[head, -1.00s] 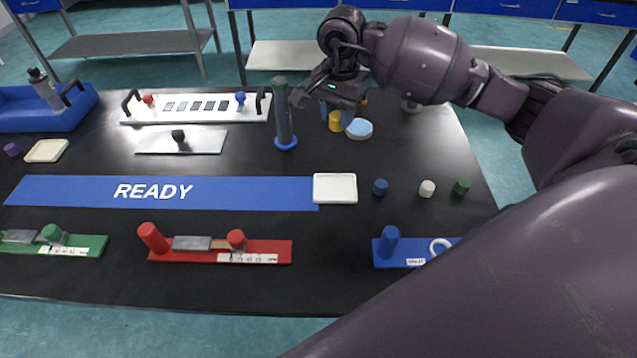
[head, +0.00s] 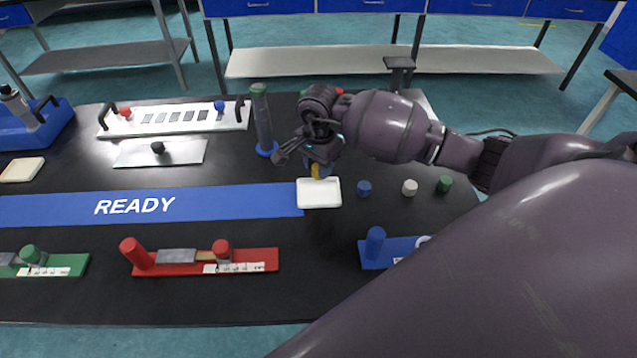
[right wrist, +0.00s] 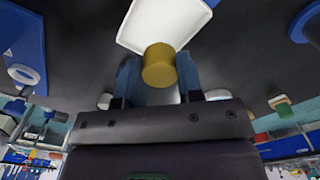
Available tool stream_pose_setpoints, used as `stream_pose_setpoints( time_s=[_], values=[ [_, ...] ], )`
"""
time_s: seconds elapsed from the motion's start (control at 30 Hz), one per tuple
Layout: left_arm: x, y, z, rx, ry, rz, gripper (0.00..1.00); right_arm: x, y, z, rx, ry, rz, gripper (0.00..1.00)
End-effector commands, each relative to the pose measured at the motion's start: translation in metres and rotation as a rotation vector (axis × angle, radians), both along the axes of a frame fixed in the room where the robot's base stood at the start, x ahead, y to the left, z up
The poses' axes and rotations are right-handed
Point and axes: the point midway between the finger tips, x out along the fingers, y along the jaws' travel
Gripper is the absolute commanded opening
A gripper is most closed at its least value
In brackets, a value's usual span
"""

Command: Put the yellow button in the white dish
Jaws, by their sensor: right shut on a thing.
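The yellow button (head: 316,171) is a small cylinder held between the blue fingertips of my right gripper (head: 320,168). In the right wrist view the button (right wrist: 159,66) sits between the two blue fingers (right wrist: 160,78). The white dish (head: 319,193) is a shallow square tray at the right end of the READY strip. The button is over or just behind the dish's far edge; I cannot tell its exact height. In the right wrist view the dish (right wrist: 150,22) shows just beyond the button. My left gripper is not in view.
Blue (head: 364,188), white (head: 409,187) and green (head: 444,183) buttons stand right of the dish. A tall green-topped post (head: 262,125) on a blue base stands left of my right gripper. Red (head: 200,262) and blue (head: 388,253) fixtures lie in front.

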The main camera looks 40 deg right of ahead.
Motion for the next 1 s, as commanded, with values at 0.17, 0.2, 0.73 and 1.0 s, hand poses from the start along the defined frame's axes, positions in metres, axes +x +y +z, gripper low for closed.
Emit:
stream_pose_setpoints(
  time_s=[0.17,0.2,0.73,1.0],
  values=[
    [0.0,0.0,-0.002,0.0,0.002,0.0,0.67,0.0,0.0,-0.02,0.001,0.0,0.0,0.0],
    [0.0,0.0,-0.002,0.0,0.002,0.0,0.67,0.0,0.0,-0.022,0.0,-0.001,0.0,0.0],
    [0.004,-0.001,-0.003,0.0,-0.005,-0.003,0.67,0.0,0.0,-0.065,-0.001,-0.002,0.0,0.0],
    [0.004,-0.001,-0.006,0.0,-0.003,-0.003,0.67,0.0,0.0,-0.068,-0.001,-0.001,0.001,0.0]
  ],
)
